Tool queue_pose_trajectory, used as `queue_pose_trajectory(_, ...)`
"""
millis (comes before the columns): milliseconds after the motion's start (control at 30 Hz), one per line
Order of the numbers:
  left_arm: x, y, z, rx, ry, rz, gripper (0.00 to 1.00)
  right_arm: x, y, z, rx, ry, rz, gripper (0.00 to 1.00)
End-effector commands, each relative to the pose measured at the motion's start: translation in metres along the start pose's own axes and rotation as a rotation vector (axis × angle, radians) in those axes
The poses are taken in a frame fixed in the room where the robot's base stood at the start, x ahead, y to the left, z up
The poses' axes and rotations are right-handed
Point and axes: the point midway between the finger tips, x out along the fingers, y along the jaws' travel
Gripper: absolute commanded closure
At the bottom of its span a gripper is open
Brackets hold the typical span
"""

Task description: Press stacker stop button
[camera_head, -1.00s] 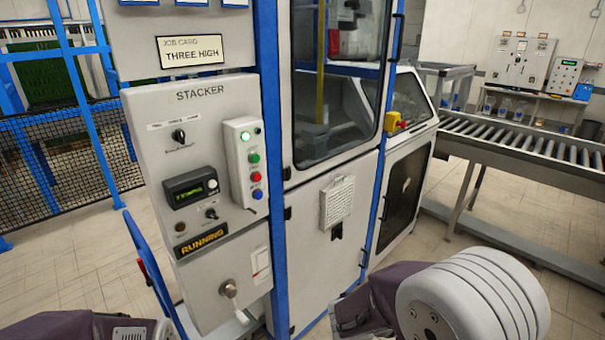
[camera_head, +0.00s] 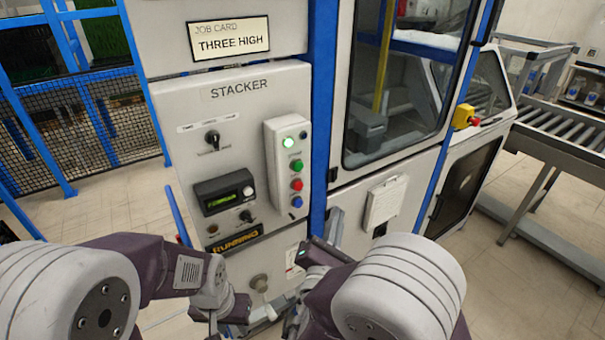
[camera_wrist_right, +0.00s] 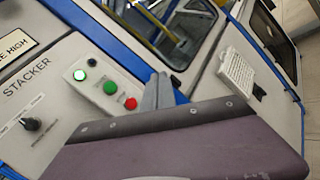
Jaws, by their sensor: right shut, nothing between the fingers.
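The stacker panel (camera_head: 165,115) stands ahead of me. Its raised button box (camera_head: 272,150) carries a lit green lamp (camera_head: 288,142), a green button (camera_head: 296,165), a red button (camera_head: 297,184) and a blue button (camera_head: 297,202). The red button also shows in the right wrist view (camera_wrist_right: 131,103); the blue one is hidden there. My right gripper (camera_head: 335,222) is shut and empty, below and right of the button box, apart from the red button. In the right wrist view its fingers (camera_wrist_right: 158,92) point up, right of the red button. My left gripper (camera_head: 213,322) is low, its fingers partly cut off by the frame.
A selector knob (camera_head: 212,138), a small display (camera_head: 225,193) and a sign reading RUNNING (camera_head: 237,240) share the panel. A blue post (camera_head: 321,110) stands right of it. A yellow box with a red button (camera_head: 465,117) is farther right. A mesh fence (camera_head: 75,120) is left.

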Motion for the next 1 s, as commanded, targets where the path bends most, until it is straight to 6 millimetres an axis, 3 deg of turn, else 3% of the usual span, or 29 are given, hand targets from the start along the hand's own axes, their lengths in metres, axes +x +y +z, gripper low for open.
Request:
queue_pose_trajectory(133, -0.004, 0.0, 0.0, 0.0, -0.001, 0.0, 0.64, -0.009, 0.013, -0.005, 0.002, 0.026, 0.031, 1.0)
queue_pose_trajectory(500, -0.004, 0.0, 0.0, 0.0, -0.001, 0.0, 0.64, -0.008, 0.014, -0.006, 0.003, 0.027, 0.031, 1.0)
queue_pose_trajectory(1000, -0.018, 0.0, -0.002, 0.0, 0.0, 0.0, 0.64, 0.036, 0.048, -0.041, 0.004, 0.025, 0.029, 1.0)
